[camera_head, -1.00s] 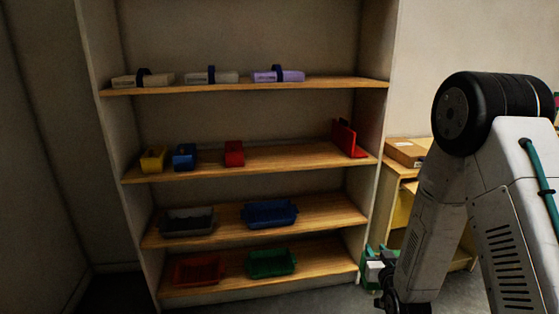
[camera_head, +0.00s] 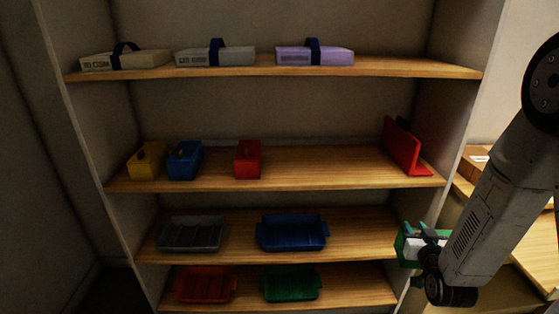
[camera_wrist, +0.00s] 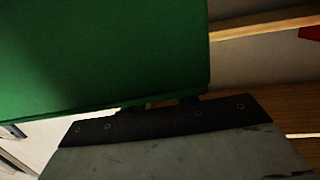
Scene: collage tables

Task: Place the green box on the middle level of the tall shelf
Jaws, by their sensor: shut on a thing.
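The green box (camera_head: 404,244) is held by my gripper (camera_head: 418,238) in front of the right side of the tall shelf (camera_head: 222,65). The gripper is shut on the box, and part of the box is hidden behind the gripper. In the wrist view the green box (camera_wrist: 100,55) fills the upper left, close against the dark gripper edge (camera_wrist: 170,122). The shelf has several wooden boards. One middle board (camera_head: 310,172) bears a yellow box (camera_head: 147,161), a blue box (camera_head: 185,160), a red box (camera_head: 248,159) and a red upright piece (camera_head: 402,147).
The top board bears several strapped cases, such as a purple one (camera_head: 315,57). Lower boards bear a grey bin (camera_head: 191,233), a blue bin (camera_head: 292,232), a red bin (camera_head: 205,285) and a green bin (camera_head: 291,283). Bare board lies between the red box and red upright piece.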

